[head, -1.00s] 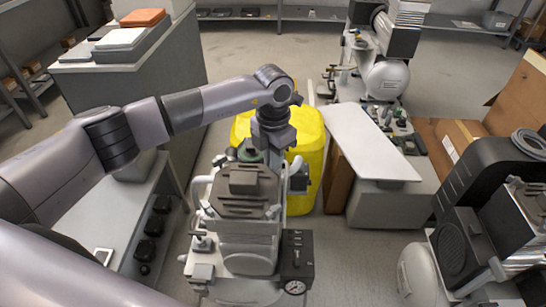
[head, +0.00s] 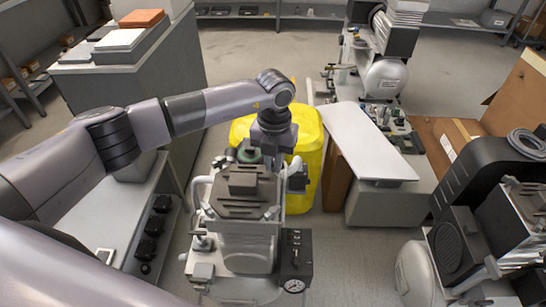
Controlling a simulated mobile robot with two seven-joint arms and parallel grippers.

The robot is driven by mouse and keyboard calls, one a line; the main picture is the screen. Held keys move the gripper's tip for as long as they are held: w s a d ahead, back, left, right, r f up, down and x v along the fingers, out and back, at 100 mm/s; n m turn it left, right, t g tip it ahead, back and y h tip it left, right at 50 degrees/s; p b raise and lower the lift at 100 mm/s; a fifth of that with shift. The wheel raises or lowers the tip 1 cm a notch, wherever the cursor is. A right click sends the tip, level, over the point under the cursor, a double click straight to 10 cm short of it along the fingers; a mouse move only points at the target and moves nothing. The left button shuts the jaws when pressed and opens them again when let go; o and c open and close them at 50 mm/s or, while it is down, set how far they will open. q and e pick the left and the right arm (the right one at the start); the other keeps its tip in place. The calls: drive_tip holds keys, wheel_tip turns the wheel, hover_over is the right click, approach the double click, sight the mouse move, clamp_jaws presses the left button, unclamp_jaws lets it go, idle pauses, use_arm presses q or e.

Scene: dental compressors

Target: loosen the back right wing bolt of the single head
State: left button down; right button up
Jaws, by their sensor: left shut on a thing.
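The single head (head: 236,188) is the grey ribbed top of the compressor in the middle of the head view. My left gripper (head: 272,160) points down at the back right corner of the head. It is shut on the back right wing bolt, which the gripper and wrist hide. Small front wing bolts show at the head's front left (head: 209,211) and front right (head: 270,213) corners. My right gripper is not in view.
A yellow container (head: 308,150) stands close behind the gripper. A black box with a pressure gauge (head: 293,286) is at the compressor's front right. A white board (head: 365,140) lies on a grey cabinet to the right. Other compressors stand at the right and back.

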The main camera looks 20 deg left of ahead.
use_arm(q)
drive_tip(key=n, duration=0.2)
drive_tip(key=n+p, duration=0.1)
drive_tip(key=n, duration=0.2)
drive_tip(key=shift+w+d+r+n+p, duration=0.15)
drive_tip(key=shift+d+n+p, duration=0.1)
drive_tip(key=shift+n+p, duration=0.15)
drive_tip(key=n+p, duration=0.1)
drive_tip(key=n, duration=0.2)
drive_tip(key=shift+w+d, duration=0.1)
drive_tip(key=shift+w+d+n+p, duration=0.1)
drive_tip(key=shift+n+p, duration=0.4)
drive_tip(key=shift+n, duration=0.9)
drive_tip(key=c, duration=1.5)
unclamp_jaws()
drive_tip(key=shift+o, duration=0.2)
wheel_tip(320, 180, up, 7)
